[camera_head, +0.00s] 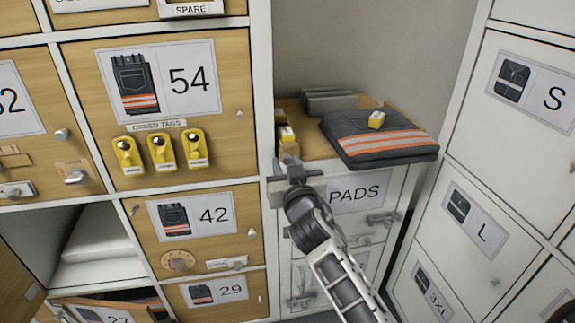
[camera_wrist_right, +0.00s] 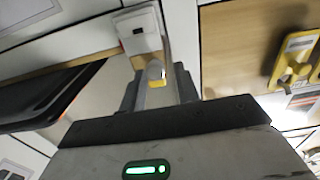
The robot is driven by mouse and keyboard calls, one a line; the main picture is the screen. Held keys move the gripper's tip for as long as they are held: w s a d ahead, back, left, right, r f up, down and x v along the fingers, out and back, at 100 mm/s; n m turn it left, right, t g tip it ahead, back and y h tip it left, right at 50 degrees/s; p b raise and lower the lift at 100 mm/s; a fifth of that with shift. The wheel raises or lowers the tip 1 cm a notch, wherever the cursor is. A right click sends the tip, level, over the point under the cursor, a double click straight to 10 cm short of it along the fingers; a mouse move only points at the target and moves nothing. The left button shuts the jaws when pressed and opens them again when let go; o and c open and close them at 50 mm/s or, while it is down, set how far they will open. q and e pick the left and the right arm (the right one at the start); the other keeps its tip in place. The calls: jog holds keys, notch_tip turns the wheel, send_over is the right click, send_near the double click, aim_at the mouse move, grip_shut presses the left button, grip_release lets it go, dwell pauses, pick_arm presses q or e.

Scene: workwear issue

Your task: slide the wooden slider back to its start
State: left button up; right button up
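My right gripper (camera_head: 297,172) is at the front left edge of the wooden shelf in the open bay, above the PADS drawer. A small wooden block (camera_head: 288,150) with a yellow and white piece on it stands just beyond the fingers; I cannot tell whether it is the wooden slider. In the right wrist view the dark fingers of the gripper (camera_wrist_right: 157,92) stand apart. Contact cannot be told. A small wooden piece (camera_head: 14,156) is on the left locker door. My left gripper is not in view.
Grey pads (camera_head: 328,101) lie behind. Several yellow tags (camera_head: 163,151) hang on locker 54. White lockers (camera_head: 500,180) close off the right side.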

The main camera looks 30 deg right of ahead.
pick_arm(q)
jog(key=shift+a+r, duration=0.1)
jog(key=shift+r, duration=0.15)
pick_arm(e)
jog(key=v, duration=0.7)
jog(key=shift+s, duration=0.1)
